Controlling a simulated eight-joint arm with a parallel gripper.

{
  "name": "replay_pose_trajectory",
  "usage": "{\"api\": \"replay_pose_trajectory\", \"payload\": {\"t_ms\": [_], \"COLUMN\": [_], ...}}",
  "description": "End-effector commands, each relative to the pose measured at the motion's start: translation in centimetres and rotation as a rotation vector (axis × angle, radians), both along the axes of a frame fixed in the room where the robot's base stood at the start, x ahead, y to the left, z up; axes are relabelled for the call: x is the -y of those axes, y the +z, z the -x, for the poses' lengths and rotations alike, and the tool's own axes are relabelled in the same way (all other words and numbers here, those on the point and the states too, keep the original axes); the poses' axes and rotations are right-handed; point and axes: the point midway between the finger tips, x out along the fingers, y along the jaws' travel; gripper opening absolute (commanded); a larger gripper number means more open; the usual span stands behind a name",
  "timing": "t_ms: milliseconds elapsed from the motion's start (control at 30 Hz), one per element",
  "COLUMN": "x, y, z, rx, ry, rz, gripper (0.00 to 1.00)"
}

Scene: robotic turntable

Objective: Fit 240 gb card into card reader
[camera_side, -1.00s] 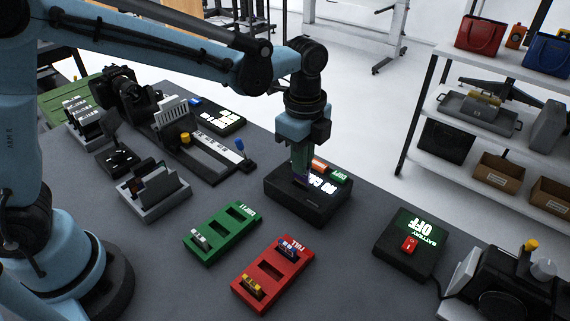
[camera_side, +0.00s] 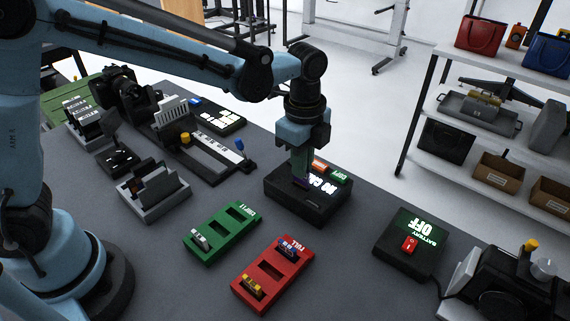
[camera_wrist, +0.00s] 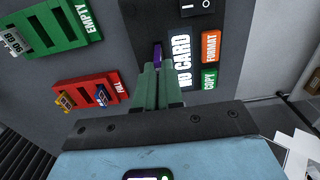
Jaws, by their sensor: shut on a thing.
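My gripper (camera_side: 301,178) points down over the black card reader (camera_side: 290,207), its green fingers shut on a small purple card. The purple card (camera_wrist: 157,54) shows as a narrow edge beyond the fingertips in the wrist view; its label cannot be read. The card is at the reader's top, near the slot area; the fingers hide whether its lower end is inside. The reader's lit display (camera_wrist: 182,60) reads NO CARD. Orange FORMAT (camera_wrist: 210,47) and green COPY (camera_wrist: 209,79) buttons sit beside it.
A red FULL tray (camera_side: 269,268) holds a blue card (camera_side: 288,247) and a yellow card (camera_side: 252,286), with its middle slot empty. A green EMPTY tray (camera_side: 222,233) holds one pale card (camera_side: 200,239). A battery switch box (camera_side: 411,245) reading OFF stands to the right.

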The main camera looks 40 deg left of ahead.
Motion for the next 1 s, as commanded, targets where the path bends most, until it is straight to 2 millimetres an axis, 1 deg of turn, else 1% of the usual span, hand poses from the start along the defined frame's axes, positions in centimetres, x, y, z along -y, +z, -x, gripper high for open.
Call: {"api": "replay_pose_trajectory", "payload": {"t_ms": [1000], "x": [0.0], "y": [-2.3], "z": [0.0], "rx": [0.0], "ry": [0.0], "rz": [0.0], "gripper": [0.0]}}
